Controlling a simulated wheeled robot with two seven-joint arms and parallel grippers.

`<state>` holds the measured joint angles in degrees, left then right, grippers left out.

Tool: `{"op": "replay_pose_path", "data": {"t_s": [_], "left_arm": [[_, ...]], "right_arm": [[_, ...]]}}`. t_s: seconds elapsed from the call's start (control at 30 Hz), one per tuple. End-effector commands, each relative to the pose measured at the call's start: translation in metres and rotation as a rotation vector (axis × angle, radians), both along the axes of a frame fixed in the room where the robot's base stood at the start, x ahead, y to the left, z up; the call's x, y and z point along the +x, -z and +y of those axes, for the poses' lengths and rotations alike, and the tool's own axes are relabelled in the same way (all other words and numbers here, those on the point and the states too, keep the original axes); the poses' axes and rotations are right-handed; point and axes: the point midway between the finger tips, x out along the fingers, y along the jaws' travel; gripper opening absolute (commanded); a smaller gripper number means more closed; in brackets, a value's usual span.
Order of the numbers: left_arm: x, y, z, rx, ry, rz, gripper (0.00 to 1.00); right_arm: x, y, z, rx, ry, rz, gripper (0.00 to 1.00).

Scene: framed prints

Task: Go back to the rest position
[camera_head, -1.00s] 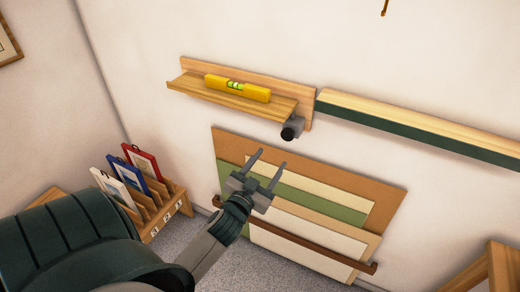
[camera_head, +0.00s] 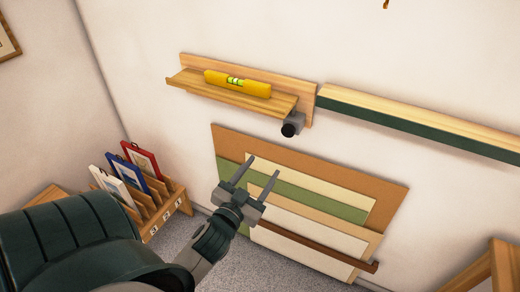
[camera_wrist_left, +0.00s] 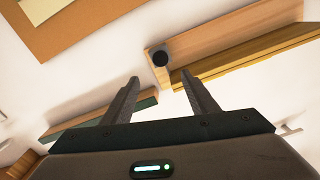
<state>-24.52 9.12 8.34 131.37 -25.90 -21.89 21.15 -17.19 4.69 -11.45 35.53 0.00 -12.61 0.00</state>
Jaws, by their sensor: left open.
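My left gripper (camera_head: 259,177) is open and empty in the head view, in front of the coloured boards leaning on the wall. Its two fingers are apart and point up and slightly right. In the left wrist view its fingers (camera_wrist_left: 160,92) are apart with nothing between them. My right gripper is not in view. A yellow spirit level (camera_head: 237,83) lies on a wooden wall shelf (camera_head: 240,100), above my left gripper. A small grey and black device (camera_head: 291,126) is fixed at the shelf's right end.
A wooden rack (camera_head: 167,216) with red, blue and white framed prints (camera_head: 143,160) stands at the left. Boards (camera_head: 385,197) lean on the wall behind a brown rail (camera_head: 360,261). A green-fronted ledge (camera_head: 420,128) runs right. A wooden piece (camera_head: 500,262) stands at the lower right.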

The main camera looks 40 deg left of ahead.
Motion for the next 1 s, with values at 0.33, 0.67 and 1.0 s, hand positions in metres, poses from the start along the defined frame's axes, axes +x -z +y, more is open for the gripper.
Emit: {"op": "replay_pose_path", "data": {"t_s": [0.33,0.67,1.0], "left_arm": [[0.000,0.000,0.000,0.000,0.000,0.000,0.53],[0.001,0.005,0.000,-0.002,0.001,0.008,0.53],[0.011,0.118,-0.009,-0.046,0.022,0.192,0.53]], "right_arm": [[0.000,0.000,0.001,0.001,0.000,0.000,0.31],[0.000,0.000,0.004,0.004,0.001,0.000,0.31],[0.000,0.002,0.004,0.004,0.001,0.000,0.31]]}}
